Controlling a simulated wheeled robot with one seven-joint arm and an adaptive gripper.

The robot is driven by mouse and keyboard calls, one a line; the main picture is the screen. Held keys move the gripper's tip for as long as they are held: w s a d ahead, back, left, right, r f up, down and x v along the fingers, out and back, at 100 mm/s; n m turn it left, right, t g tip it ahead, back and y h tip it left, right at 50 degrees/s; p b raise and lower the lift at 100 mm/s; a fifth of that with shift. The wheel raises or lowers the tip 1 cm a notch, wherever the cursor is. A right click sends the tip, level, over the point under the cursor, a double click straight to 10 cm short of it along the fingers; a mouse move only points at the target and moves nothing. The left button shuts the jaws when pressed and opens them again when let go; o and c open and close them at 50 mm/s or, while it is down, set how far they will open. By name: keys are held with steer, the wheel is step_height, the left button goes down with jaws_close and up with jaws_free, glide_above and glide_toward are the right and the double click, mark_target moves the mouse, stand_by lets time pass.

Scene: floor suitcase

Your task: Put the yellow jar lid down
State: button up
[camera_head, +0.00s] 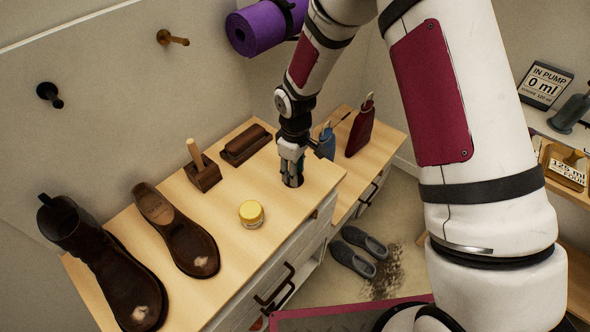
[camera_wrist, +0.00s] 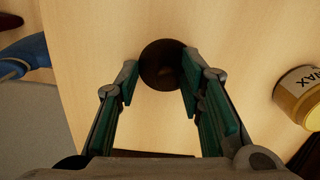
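A small round jar with a yellow top (camera_head: 251,211) stands upright on the wooden cabinet top, in front of my gripper. In the wrist view the jar (camera_wrist: 299,97) is at the right edge, partly cut off, with a "WAX" label and yellow-gold parts. I cannot tell a separate lid from it. My gripper (camera_head: 292,178) points down, low over the right part of the cabinet top, apart from the jar. Its fingers (camera_wrist: 160,82) are spread, with a dark brown round thing (camera_wrist: 161,62) between or below the tips. No yellow lid shows between them.
A brown shoe (camera_head: 178,232) and boot (camera_head: 105,262) stand left. A wooden-handled block (camera_head: 202,174) and a brush (camera_head: 245,145) lie behind the jar. A blue bottle (camera_head: 327,143) and dark red bottle (camera_head: 361,130) stand beyond my gripper. Bare wood surrounds the jar.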

steer(key=s+d+r+m+t, duration=0.1)
steer(key=s+d+r, duration=0.15)
steer(key=r, duration=0.85)
steer(key=s+d+r+m, duration=0.1)
steer(key=d+r+m, duration=0.15)
steer(key=r, duration=0.95)
steer(key=s+d+r+m+t, duration=0.2)
steer(key=s+d+r, duration=0.3)
steer(key=s, duration=0.6)
steer(key=s+d+r+m+t, duration=0.1)
steer(key=s+d+r+m, duration=0.4)
steer(key=s, duration=0.6)
steer(key=shift+r+t, duration=0.4)
steer(key=shift+r, duration=0.25)
